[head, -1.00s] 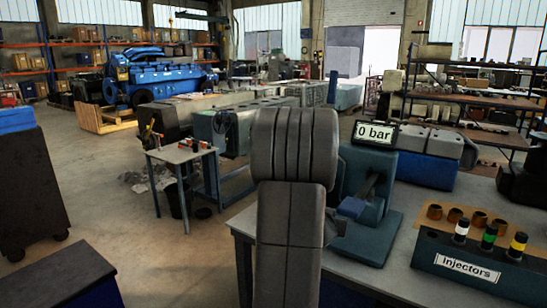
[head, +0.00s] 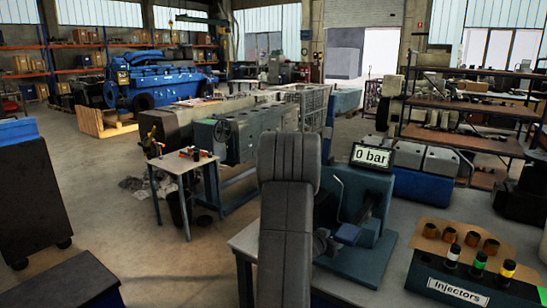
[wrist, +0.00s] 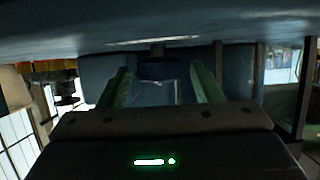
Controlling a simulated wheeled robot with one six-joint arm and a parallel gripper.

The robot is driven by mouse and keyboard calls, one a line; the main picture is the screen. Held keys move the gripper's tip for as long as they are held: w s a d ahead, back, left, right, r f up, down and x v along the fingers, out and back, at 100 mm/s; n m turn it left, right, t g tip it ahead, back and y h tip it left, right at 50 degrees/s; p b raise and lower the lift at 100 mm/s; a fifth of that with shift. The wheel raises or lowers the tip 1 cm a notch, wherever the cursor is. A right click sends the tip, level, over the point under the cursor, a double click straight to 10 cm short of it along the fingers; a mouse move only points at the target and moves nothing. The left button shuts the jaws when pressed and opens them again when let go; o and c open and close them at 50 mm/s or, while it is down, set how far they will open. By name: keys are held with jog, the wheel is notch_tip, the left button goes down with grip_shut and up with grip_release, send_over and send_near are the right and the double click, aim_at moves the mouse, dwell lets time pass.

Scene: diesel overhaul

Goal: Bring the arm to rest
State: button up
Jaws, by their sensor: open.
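My arm stands upright in the middle of the head view, its dark grey links in front of the workbench (head: 245,238). The arm hides most of my gripper in that view. In the wrist view my gripper (wrist: 164,88) is open, with its two greenish fingers apart. A dark blue-grey part shows between and beyond the fingers; I cannot tell whether it touches them. No object is clearly held. The teal test stand (head: 375,262) with its "0 bar" display (head: 371,156) stands just right of my arm.
The injector rack (head: 460,289) holds several injectors at the bench's right, with brass-coloured cups (head: 450,236) behind it. A small table (head: 178,161) stands to the left. A dark cabinet (head: 32,195) is at the far left. Open floor lies between them.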

jog(key=shift+w+a+r+m+g+h+p, duration=0.15)
jog(key=shift+m+g+h+p, duration=0.55)
jog(key=shift+p, duration=1.25)
jog(key=shift+m+h+p, duration=0.5)
jog(key=shift+p, duration=0.05)
jog(key=shift+f, duration=0.2)
